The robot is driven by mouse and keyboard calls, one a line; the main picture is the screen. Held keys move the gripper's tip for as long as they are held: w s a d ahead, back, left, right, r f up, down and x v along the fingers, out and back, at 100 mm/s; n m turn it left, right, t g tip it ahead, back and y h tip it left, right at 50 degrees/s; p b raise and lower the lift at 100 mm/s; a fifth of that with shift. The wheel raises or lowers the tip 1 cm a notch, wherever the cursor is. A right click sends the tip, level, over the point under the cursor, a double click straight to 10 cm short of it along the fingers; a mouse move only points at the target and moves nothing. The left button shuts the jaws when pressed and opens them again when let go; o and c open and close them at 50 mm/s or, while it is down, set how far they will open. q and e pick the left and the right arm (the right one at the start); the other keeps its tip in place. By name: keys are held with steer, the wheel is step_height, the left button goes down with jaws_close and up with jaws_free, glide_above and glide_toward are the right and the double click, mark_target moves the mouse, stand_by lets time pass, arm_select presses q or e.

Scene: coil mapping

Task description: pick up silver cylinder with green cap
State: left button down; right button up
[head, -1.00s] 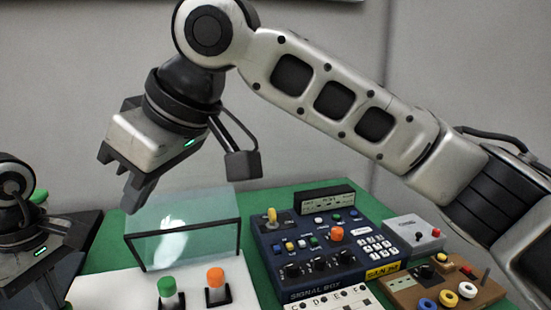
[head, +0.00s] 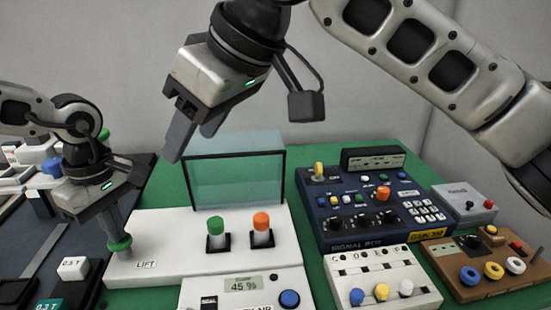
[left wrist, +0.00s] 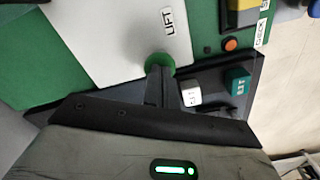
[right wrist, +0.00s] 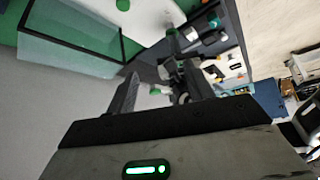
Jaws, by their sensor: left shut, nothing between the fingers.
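My left gripper (head: 118,236) is shut and empty, pointing down at the plate's left edge, left of that cylinder. A green round piece (head: 120,244) is at its fingertips, near the LIFT label; I cannot tell whether they touch. My right gripper (head: 190,140) is open and empty, high above and left of the glass box.
A blue signal box (head: 325,215) and a wooden panel (head: 450,262) are right.

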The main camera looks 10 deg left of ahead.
mark_target(216, 221)
steer(key=w+f+m+h, duration=0.1)
steer(key=w+f, duration=0.1)
steer(key=f, duration=0.3)
steer(key=w+a+f+m+h, duration=0.1)
steer(key=w+f+h, duration=0.1)
steer(key=f, duration=0.3)
steer(key=w+f+m+h, duration=0.1)
steer(key=w+f+h, duration=0.1)
steer(key=f, duration=0.3)
steer(key=shift+a+f+g, duration=0.15)
steer(key=shift+a+g, duration=0.15)
steer(key=shift+w+a+f, duration=0.15)
steer(key=shift+a+f, duration=0.05)
steer(key=shift+f, duration=0.75)
steer(key=shift+w+a+f, duration=0.1)
steer(key=shift+a+f, duration=0.1)
steer(key=shift+f, duration=0.75)
steer(key=shift+w+a+f, duration=0.15)
steer(key=shift+a+f, duration=0.05)
steer(key=shift+f, duration=0.75)
steer(key=c, duration=1.1)
